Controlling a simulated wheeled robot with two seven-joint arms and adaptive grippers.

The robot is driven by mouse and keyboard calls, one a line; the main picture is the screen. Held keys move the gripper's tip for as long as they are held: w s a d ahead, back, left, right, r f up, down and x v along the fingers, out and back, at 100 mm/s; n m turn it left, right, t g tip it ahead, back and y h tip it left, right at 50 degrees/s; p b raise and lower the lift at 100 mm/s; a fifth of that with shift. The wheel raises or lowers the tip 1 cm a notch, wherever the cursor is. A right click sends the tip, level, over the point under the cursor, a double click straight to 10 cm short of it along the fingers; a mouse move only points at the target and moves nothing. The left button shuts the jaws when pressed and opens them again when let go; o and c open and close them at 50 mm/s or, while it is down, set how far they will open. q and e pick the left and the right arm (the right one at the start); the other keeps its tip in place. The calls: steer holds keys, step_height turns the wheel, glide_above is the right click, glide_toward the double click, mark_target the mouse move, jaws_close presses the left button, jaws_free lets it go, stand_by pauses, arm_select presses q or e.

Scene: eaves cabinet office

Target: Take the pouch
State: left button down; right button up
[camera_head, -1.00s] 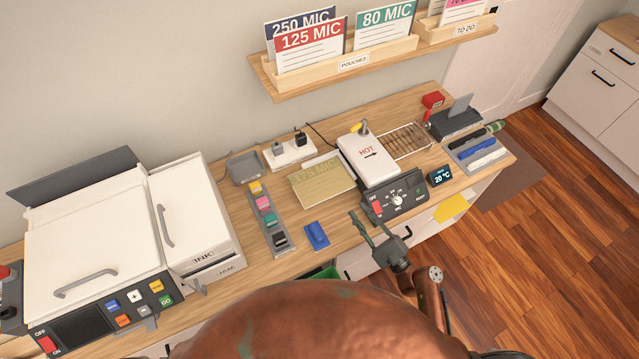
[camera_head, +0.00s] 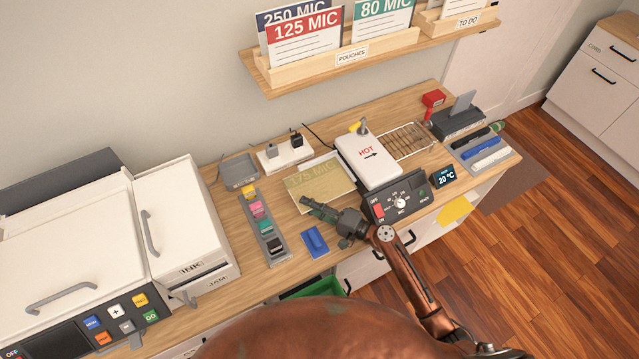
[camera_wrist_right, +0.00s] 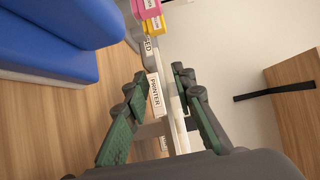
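A translucent yellowish pouch (camera_head: 318,183) marked 175 MIC lies flat on the wooden counter, left of the white laminator (camera_head: 368,160) marked HOT. My right gripper (camera_head: 308,205) is just in front of the pouch's near edge, pointing left; whether it touches the pouch cannot be told. In the wrist view the right gripper (camera_wrist_right: 157,88) has its green-padded fingers apart with nothing held between them. Other pouches, such as a red 125 MIC one (camera_head: 305,45) and a green 80 MIC one (camera_head: 382,20), stand in the shelf rack (camera_head: 352,56). My left gripper is out of view.
A blue block (camera_head: 315,241) lies close in front of the right gripper and also shows in the wrist view (camera_wrist_right: 45,40). A grey holder (camera_head: 270,241) with coloured blocks stands to the left. A wire rack (camera_head: 405,140) is beyond the laminator. A white printer (camera_head: 180,220) fills the left.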

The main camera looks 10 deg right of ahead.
mark_target(297, 200)
steer(key=x, duration=0.4)
steer(key=shift+a+r, duration=0.25)
steer(key=shift+c, duration=0.7)
jaws_close()
